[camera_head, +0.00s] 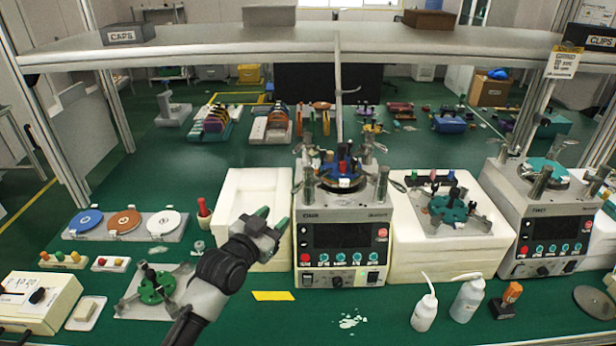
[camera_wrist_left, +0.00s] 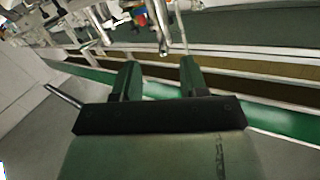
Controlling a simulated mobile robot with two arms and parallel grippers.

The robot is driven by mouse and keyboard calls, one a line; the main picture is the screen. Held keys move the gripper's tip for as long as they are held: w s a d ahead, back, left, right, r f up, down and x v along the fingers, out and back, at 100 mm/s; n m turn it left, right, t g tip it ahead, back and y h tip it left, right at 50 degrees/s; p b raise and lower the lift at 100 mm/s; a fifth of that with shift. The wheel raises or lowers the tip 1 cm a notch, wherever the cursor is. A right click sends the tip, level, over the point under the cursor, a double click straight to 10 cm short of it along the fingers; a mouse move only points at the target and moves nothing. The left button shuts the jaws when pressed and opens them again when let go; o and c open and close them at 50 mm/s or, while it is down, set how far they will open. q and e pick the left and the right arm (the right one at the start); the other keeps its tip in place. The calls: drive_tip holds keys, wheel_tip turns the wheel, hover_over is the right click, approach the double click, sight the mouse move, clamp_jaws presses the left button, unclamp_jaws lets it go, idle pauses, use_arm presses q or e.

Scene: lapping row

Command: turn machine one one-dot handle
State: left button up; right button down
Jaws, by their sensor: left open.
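A polishing machine (camera_head: 345,222) with a dark screen and a row of buttons stands at the middle of the bench; a second similar machine (camera_head: 548,222) stands at the right. I cannot tell their numbers for sure. Metal posts with lever-like handles (camera_head: 384,185) stand around the top of the middle machine. Handle dots are too small to make out. My left gripper (camera_head: 272,217) is open and empty, to the left of the middle machine and in front of a white block. In the left wrist view my open fingers (camera_wrist_left: 160,80) point toward blurred metal posts (camera_wrist_left: 160,25).
A white foam block (camera_head: 240,200) lies left of the middle machine and another (camera_head: 420,265) lies right. White bottles (camera_head: 425,310) stand at the front right. A disc tray (camera_head: 122,225) lies at the left. A shelf (camera_head: 250,42) spans above. Green bench near the yellow strip (camera_head: 273,296) is clear.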

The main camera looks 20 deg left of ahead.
sight(300, 185)
use_arm(q)
drive_tip(key=shift+t, duration=0.3)
drive_tip(key=x, duration=0.3)
drive_tip(key=r+p+x, duration=0.1)
drive_tip(key=x, duration=0.3)
drive_tip(key=r+p+x, duration=0.1)
drive_tip(key=x, duration=0.3)
drive_tip(key=shift+w+d+r, duration=0.1)
drive_tip(key=shift+c, duration=0.3)
clamp_jaws()
